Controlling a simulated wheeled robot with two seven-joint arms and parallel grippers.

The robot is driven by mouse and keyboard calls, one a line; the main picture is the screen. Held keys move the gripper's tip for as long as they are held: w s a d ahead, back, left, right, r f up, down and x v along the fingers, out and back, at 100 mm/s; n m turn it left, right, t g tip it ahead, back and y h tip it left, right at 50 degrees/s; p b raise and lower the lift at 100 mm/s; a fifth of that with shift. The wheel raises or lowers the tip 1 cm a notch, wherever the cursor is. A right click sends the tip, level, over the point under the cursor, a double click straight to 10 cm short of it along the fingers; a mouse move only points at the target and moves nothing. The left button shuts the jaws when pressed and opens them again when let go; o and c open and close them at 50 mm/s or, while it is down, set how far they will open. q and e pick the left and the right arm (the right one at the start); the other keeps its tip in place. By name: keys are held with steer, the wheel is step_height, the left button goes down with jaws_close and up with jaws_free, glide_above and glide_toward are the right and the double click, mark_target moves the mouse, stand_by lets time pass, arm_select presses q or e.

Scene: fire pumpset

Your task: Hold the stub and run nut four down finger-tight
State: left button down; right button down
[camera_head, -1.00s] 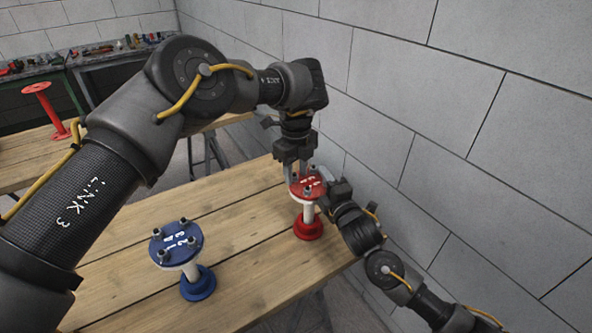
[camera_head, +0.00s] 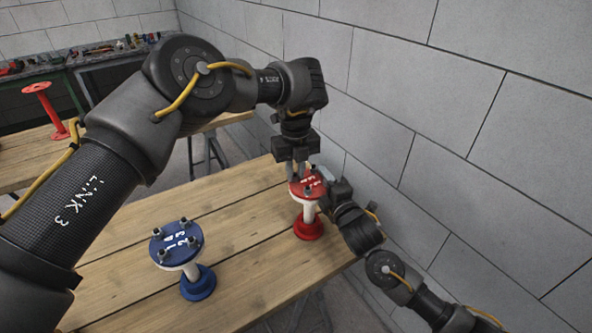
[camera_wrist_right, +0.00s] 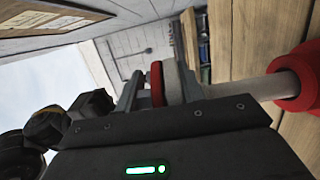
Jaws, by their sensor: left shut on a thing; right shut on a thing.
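The red stub (camera_head: 309,210) stands upright on the table, with a red round base, white neck and red top flange (camera_head: 303,188) carrying studs and nuts and white marks. My left gripper (camera_head: 298,172) points straight down at the flange's far side. It is shut on a nut there, mostly hidden by the fingers. My right gripper (camera_head: 324,178) comes in from the right and is shut on the flange's edge. In the right wrist view its fingers (camera_wrist_right: 158,88) close around the red flange and the white disc (camera_wrist_right: 173,82) under it.
A blue stub (camera_head: 178,245) with several studs and nuts on top stands nearer on the same wooden table (camera_head: 245,235). A grey block wall (camera_head: 460,130) is close on the right. A red spool (camera_head: 45,105) stands on another table at left.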

mark_target(296, 176)
stand_by(0.3)
arm_select(q)
steer(key=c, duration=1.3)
jaws_free()
steer(key=shift+c, duration=0.2)
step_height(296, 176, up, 12)
arm_select(e)
steer(key=c, duration=0.8)
jaws_free()
